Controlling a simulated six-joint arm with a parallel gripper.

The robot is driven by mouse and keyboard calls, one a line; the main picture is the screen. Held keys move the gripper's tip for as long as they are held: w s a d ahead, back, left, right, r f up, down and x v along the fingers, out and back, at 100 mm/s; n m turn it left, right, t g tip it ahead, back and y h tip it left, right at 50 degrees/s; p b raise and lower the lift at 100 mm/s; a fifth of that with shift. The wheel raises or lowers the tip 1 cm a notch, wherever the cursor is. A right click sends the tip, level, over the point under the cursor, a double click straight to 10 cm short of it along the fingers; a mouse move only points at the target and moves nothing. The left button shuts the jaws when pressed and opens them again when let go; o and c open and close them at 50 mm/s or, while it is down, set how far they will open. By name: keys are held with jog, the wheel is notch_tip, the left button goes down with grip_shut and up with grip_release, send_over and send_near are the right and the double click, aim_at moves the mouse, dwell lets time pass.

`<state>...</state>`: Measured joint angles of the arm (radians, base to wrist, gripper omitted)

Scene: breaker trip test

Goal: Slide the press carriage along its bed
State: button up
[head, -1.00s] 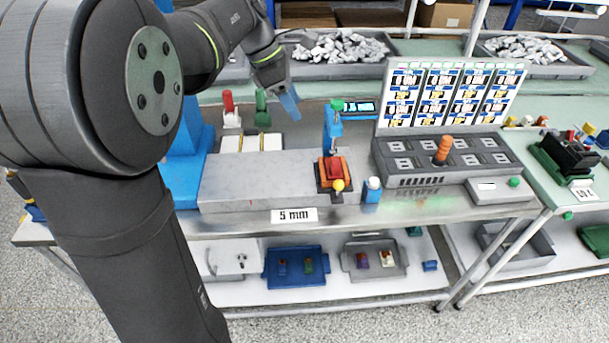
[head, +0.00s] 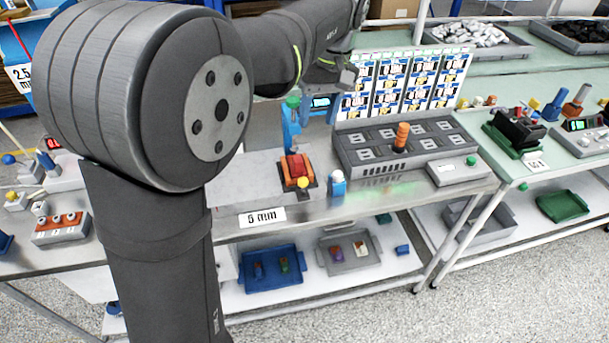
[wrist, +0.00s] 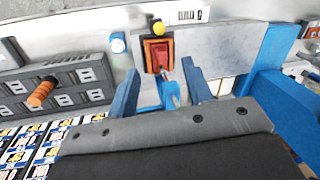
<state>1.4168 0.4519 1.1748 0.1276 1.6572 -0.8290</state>
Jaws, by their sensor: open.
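The press carriage appears to be the orange block with a red top (head: 297,170) on the grey bed (head: 235,175) marked 5 mm. A yellow knob (head: 303,182) is at its front, and a blue upright with a green top (head: 291,125) stands behind it. In the wrist view the orange and red block (wrist: 158,54) lies beyond my fingertips, beside the bed's grey surface (wrist: 215,48). My gripper (wrist: 163,78) is open, its two blue fingers apart, with a grey rod and a blue part visible between them. Whether they touch is unclear. My arm hides the bed's left part in the head view.
A white-and-blue button (head: 338,184) stands right of the carriage. The grey panel with an orange handle (head: 402,135) is farther right, with a label board (head: 405,85) behind it. A large blue frame (wrist: 270,62) stands close at the right in the wrist view.

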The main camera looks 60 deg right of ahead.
aim_at(303, 178)
jog(key=a+f, duration=0.1)
jog(key=f, duration=0.4)
jog(key=w+f, duration=0.1)
jog(key=f, duration=0.5)
jog(key=a+f, duration=0.1)
jog(key=f, duration=0.5)
jog(key=shift+w+a, duration=0.35)
grip_shut()
